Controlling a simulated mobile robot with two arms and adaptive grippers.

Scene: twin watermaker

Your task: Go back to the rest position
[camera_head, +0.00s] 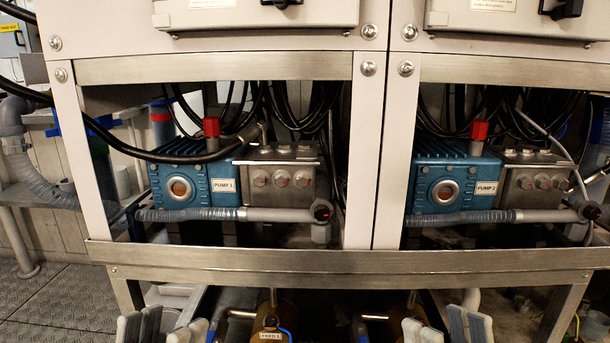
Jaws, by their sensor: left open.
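My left gripper (164,326) shows at the bottom edge, left of centre. Its pale grey fingers stand apart with nothing between them. My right gripper (440,328) shows at the bottom edge, right of centre. Its fingers are also apart and empty. Both grippers are low in front of the watermaker frame (330,262), below its metal cross rail. Only the finger ends are in view; the arms are hidden below the picture edge.
Behind the frame stand blue pump 1 (180,190) and blue pump 2 (444,192), each with a red cap. A black hose (150,154) crosses in front of pump 1. Brown cylinders (272,325) stand under the rail.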

